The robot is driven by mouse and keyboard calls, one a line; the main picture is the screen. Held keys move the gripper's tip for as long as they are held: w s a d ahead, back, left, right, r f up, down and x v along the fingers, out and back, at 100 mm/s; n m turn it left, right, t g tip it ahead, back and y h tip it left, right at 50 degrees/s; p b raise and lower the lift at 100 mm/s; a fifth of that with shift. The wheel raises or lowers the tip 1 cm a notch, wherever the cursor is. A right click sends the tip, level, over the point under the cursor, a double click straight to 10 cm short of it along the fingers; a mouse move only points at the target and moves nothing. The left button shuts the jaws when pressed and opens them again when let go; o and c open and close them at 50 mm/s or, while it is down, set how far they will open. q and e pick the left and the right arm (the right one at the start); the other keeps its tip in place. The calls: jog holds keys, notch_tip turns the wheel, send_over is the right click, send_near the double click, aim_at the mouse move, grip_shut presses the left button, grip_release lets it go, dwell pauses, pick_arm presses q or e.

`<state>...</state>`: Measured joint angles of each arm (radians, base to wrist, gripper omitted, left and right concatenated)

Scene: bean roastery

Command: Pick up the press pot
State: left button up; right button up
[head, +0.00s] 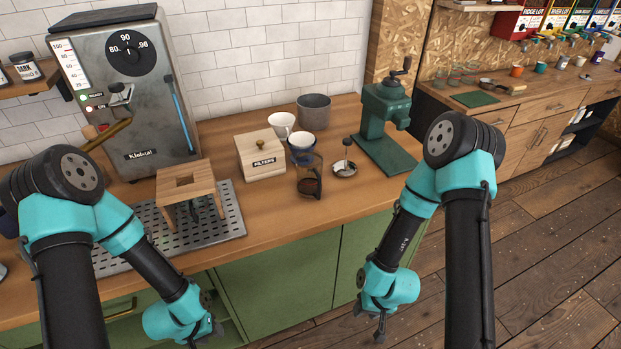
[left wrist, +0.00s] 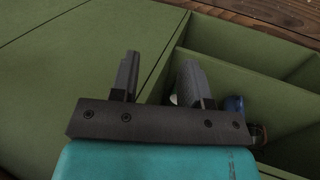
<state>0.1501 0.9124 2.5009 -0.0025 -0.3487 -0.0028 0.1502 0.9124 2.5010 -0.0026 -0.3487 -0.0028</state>
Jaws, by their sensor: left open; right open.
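The press pot (head: 309,180) appears to be the small glass vessel with a dark frame and dark contents, upright near the counter's front edge in the head view. A metal lid with a plunger rod and knob (head: 345,168) rests on the counter to its right. My left gripper (head: 203,340) is low in front of the counter, left of the pot and apart from it. The left wrist view shows its two fingers (left wrist: 160,78) apart with nothing between them. My right gripper (head: 380,333) is open, low in front of the cabinets, right of the pot.
A wooden filter box (head: 260,155) stands left of the pot. A white cup (head: 281,124), a dripper (head: 301,140) and a grey canister (head: 314,112) are behind it. A green grinder (head: 385,110) stands right. A wooden stand (head: 187,180) sits on the drip tray (head: 232,215). An open cabinet compartment (left wrist: 225,80) lies below.

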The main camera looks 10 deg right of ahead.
pick_arm(q)
jog(key=o, duration=0.7)
